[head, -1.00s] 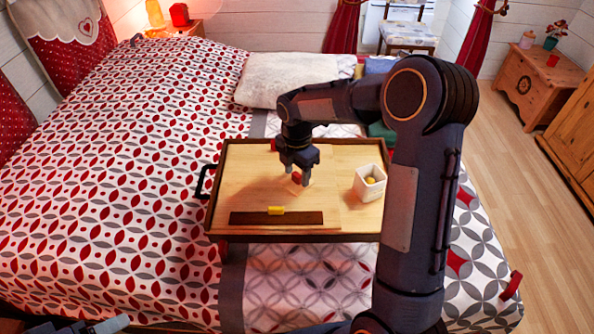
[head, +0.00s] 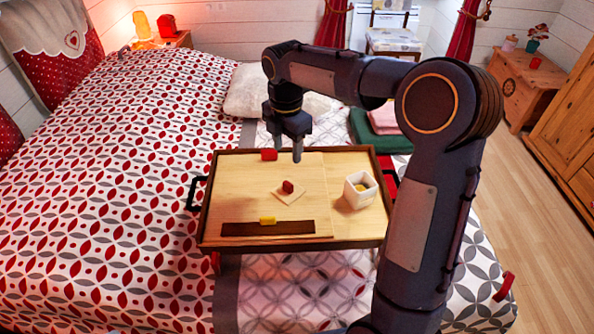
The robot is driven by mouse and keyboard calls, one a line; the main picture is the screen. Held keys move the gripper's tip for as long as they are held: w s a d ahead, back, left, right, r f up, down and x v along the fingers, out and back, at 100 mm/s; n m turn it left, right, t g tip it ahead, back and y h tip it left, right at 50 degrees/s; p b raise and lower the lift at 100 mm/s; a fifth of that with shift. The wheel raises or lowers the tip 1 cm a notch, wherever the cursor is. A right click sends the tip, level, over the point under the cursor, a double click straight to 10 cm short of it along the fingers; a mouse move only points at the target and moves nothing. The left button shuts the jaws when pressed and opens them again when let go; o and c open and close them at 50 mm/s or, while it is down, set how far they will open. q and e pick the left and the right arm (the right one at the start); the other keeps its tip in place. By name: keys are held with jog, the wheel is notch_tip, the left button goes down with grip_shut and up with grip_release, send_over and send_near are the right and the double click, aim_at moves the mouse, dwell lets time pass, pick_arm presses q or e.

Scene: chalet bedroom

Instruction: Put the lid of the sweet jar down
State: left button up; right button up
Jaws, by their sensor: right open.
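The lid (head: 289,198), a pale square plate with a red knob, lies flat on the wooden bed tray (head: 229,193). The open white sweet jar (head: 352,197) stands to its right on the tray, with something yellow inside. My right gripper (head: 288,150) is open and empty, raised above the back part of the tray. It is apart from the lid, with its fingers pointing down. My left gripper is out of view.
A red block (head: 268,154) sits at the tray's back edge. A yellow block (head: 267,220) rests on a dark strip (head: 240,229) along the front. Folded cloths (head: 386,120) lie behind the tray. The tray's left part is clear.

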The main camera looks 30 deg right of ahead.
jog(key=s+r+m+t+y, duration=0.2)
jog(key=s+r+m, duration=0.2)
jog(key=s+m, duration=0.75)
jog(key=s+a+f+m+t+y, duration=0.1)
jog(key=s+a+f+m, duration=0.1)
jog(key=s+m, duration=0.4)
jog(key=s+a+f+m+t, duration=0.1)
jog(key=s+f+m+t, duration=0.1)
jog(key=s+m, duration=0.4)
jog(key=shift+s+a+f+t+y, duration=0.3)
jog(key=shift+s+a+y, duration=0.1)
jog(key=shift+s, duration=1.25)
